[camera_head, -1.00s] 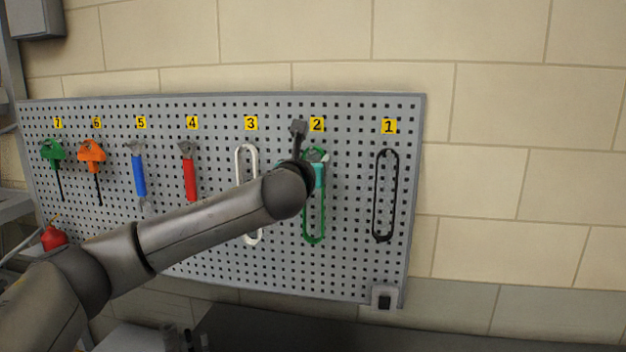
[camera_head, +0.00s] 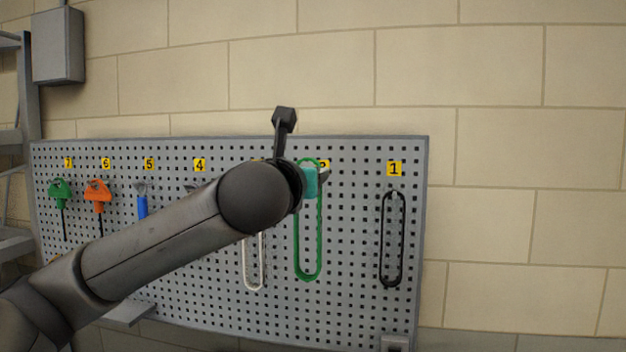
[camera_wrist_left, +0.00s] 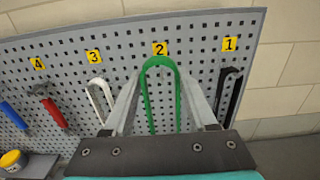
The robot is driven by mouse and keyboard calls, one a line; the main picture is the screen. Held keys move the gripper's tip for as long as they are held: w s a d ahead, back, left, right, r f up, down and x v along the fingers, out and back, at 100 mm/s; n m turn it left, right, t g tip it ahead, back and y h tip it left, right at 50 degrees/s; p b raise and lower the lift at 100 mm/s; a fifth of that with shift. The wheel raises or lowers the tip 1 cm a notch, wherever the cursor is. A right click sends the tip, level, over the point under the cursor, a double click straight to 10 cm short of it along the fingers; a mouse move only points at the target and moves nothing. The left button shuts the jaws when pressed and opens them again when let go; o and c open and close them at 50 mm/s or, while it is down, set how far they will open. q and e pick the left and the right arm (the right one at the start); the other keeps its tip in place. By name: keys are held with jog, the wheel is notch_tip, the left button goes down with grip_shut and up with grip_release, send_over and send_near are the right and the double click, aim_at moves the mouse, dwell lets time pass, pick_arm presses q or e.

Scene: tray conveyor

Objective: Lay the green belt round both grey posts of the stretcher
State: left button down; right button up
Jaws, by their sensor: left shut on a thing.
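The green belt (camera_head: 308,273) is a long narrow closed loop hanging upright in front of the pegboard by number 2. My left gripper (camera_head: 321,177) is at its upper part and shut on it. In the left wrist view the belt (camera_wrist_left: 147,100) stands between the two grey fingers of my left gripper (camera_wrist_left: 163,78), its rounded top in view. The belt's upper part is partly covered by the gripper in the head view. The stretcher and its grey posts are not in view. My right gripper is not in view.
The grey pegboard (camera_head: 350,250) carries a black belt (camera_head: 391,240) under number 1 and a white belt (camera_head: 254,275) under number 3. Orange (camera_head: 98,192) and green (camera_head: 60,192) handled tools hang at the left. A grey box (camera_head: 58,47) is on the wall, upper left.

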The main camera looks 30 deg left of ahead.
pick_arm(q)
jog(key=r+p+v, duration=0.1)
jog(key=r+v, duration=0.1)
jog(key=v, duration=0.7)
jog(key=shift+s, duration=0.3)
jog(key=shift+d+f, duration=0.1)
jog(key=b+v, duration=0.5)
jog(key=v, duration=0.2)
jog(key=shift+s+b, duration=0.25)
jog(key=shift+b, duration=0.15)
dwell(0.6)
jog(key=shift+d, duration=0.1)
